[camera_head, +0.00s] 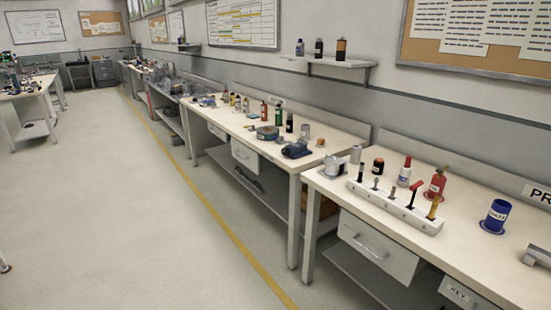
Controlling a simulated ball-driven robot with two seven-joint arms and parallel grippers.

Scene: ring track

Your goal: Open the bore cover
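I cannot tell which thing, if any, is the bore cover. A silver-grey metal part (335,167) sits at the left end of the near workbench (470,259). A grey block (537,256) is cut off by the right edge of the picture. A blue labelled container (496,216) stands on a blue base on the same bench. Neither of my grippers is in view.
A second cluttered bench (262,141) continues further back. A yellow line (222,222) runs along the floor, which is clear to its left.

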